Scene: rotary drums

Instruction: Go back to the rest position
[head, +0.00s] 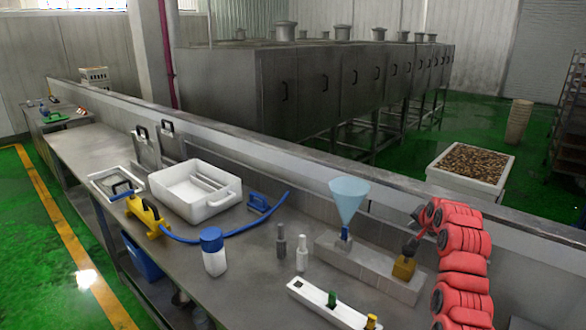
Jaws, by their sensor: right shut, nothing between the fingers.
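My right arm is red and comes in from the lower right. My right gripper (411,246) is dark, points down and is shut with nothing visible in it. Its tip is close to a small brass-coloured block (403,267) on a grey stepped fixture (365,265); I cannot tell whether they touch. My left gripper is not in view.
A blue funnel (348,202) stands on the fixture, left of my right gripper. A white strip (325,305) with green and yellow pieces lies in front. Two small bottles, a blue-capped bottle (214,252) and a white tray (196,200) stand further left on the steel counter (265,290).

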